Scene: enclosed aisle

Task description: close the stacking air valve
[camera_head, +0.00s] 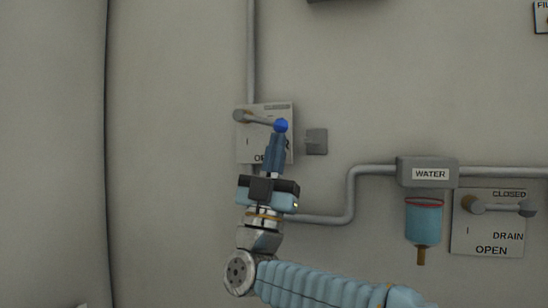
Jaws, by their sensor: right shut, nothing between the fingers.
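A wall valve plate (248,147) has a lever (260,119) with a grey pivot at its left end and a blue knob (281,125) at its right end. The lever points right and slightly down. The plate's upper lettering is too small to read, and the lower word is partly hidden behind my right gripper. My right gripper (278,138) is shut and empty, pointing up, its fingertips just below the blue knob in the picture. I cannot tell whether they touch it. No text confirms this is the stacking air valve. My left gripper is not in view.
A small grey block (316,141) sits right of the plate. A pipe (351,192) runs to a WATER box (427,172) with a blue bowl (424,220) below. Further right is a DRAIN plate (486,238) with a grey lever (500,207). The left wall is bare.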

